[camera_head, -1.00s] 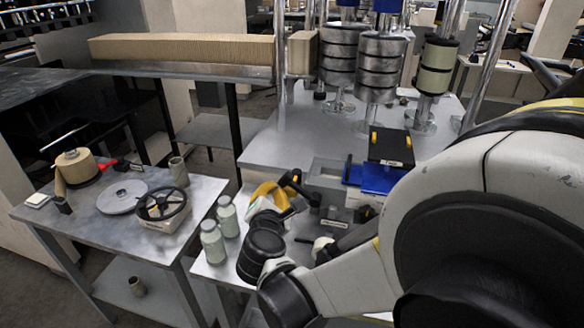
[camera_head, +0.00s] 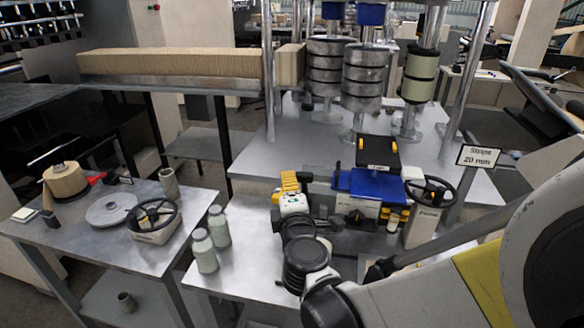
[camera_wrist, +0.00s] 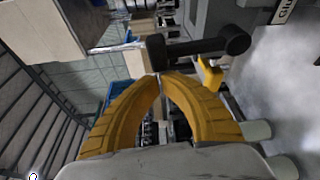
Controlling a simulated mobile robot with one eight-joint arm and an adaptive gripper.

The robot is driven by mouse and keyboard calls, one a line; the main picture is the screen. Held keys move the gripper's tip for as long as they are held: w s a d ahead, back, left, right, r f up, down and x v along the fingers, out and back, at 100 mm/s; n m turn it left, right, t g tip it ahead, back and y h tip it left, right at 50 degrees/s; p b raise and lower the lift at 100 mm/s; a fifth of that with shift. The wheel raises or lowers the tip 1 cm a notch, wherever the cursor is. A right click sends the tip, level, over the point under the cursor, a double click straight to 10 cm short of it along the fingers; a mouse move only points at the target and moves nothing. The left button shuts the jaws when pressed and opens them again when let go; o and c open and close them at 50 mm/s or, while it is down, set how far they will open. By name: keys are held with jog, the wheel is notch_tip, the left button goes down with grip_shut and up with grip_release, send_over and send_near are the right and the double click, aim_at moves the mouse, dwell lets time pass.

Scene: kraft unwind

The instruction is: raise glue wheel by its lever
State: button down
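My gripper (camera_head: 290,181) has two yellow ribbed fingers and sits left of the blue glue unit (camera_head: 376,186) in the head view. In the wrist view the fingers of my gripper (camera_wrist: 159,77) curve together, with their tips almost touching. A black lever (camera_wrist: 195,47) with a round knob lies crosswise just past the tips. I see nothing clearly clamped between the fingers, and cannot tell whether the tips touch the lever. A label beginning "Glu" (camera_wrist: 286,10) shows at the top right of the wrist view. The glue wheel itself cannot be made out.
A black box (camera_head: 378,153) with yellow tabs stands behind the blue unit. A handwheel (camera_head: 431,191) stands to its right. Two pale bottles (camera_head: 211,240) stand near the left table edge. A side table (camera_head: 100,231) carries another handwheel and a kraft roll. Metal posts rise behind.

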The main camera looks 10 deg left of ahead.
aim_at(300, 176)
jog(key=shift+s+d+r, duration=0.1)
jog(key=shift+d+r, duration=0.1)
jog(key=shift+d, duration=0.55)
jog(key=shift+s+d+r, duration=0.1)
jog(key=shift+d+r, duration=0.1)
jog(key=shift+d, duration=0.55)
jog(key=shift+w, duration=0.15)
